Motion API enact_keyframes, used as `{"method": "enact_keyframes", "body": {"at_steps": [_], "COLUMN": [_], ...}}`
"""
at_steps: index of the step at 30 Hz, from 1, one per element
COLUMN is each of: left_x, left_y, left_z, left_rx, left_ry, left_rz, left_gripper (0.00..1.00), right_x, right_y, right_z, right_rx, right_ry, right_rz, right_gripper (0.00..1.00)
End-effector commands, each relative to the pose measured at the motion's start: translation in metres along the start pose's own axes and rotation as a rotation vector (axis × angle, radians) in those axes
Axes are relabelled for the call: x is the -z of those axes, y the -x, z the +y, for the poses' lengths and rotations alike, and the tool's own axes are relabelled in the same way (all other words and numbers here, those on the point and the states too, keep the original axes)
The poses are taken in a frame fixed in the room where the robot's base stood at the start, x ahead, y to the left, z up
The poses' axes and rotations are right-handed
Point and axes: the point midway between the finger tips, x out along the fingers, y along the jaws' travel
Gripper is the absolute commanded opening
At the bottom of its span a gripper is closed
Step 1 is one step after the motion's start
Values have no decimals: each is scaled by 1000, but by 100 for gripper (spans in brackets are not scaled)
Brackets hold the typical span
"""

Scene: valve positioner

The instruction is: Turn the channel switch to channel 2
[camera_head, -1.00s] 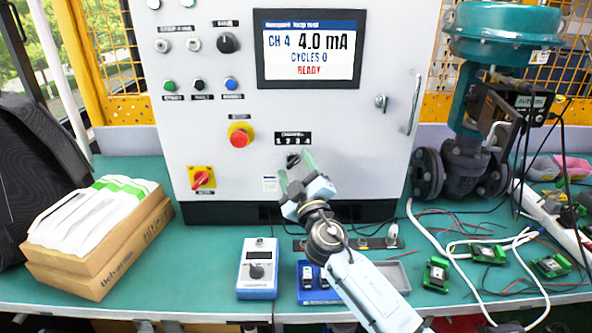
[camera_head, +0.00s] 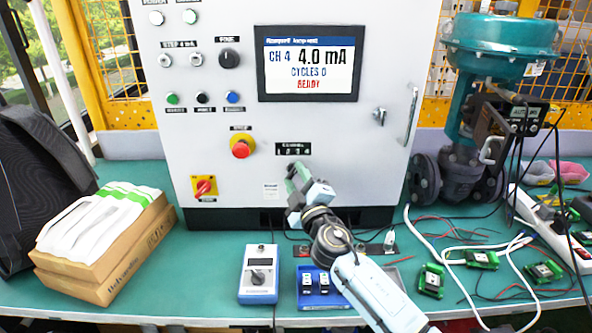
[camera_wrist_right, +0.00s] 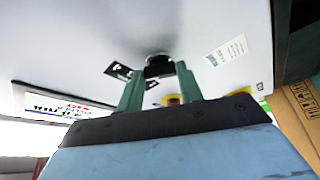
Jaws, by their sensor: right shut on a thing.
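The channel switch is a small black knob on the grey cabinet front, under the black label strip (camera_head: 293,149) with the channel numbers. My right gripper (camera_head: 291,172) reaches up to it from below and hides most of it in the head view. In the right wrist view the dark knob (camera_wrist_right: 158,68) sits between the two green fingertips (camera_wrist_right: 158,80), and the gripper is shut on it. The display (camera_head: 309,63) reads CH 4, 4.0 mA, CYCLES 0 and READY. The knob's pointer direction cannot be made out. My left gripper is not in view.
A red emergency button (camera_head: 241,148) and a red-yellow rotary switch (camera_head: 204,187) are left of the knob. A blue handheld device (camera_head: 258,275) and a blue tray (camera_head: 312,302) lie on the bench below. A teal valve (camera_head: 500,40) stands right, with cables around it.

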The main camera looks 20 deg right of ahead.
Motion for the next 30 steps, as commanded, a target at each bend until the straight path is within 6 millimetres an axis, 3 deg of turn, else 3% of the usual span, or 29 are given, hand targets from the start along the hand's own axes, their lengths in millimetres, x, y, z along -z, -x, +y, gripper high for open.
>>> {"method": "enact_keyframes", "body": {"at_steps": [1, 6, 9, 21, 30], "left_x": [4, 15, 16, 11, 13], "left_y": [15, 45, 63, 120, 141], "left_z": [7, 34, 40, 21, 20], "left_rx": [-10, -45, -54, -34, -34], "left_ry": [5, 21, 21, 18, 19], "left_rz": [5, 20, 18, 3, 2], "left_gripper": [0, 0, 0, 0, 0], "right_x": [2, 3, 4, 4, 3], "right_y": [-1, -1, -1, -2, -1], "right_z": [5, 8, 9, 9, 7], "right_rx": [20, 82, 119, 243, 294], "right_ry": [40, 189, 276, 580, 703], "right_rz": [-1, -2, -1, 0, 0], "right_gripper": [14, 14, 14, 14, 14]}}
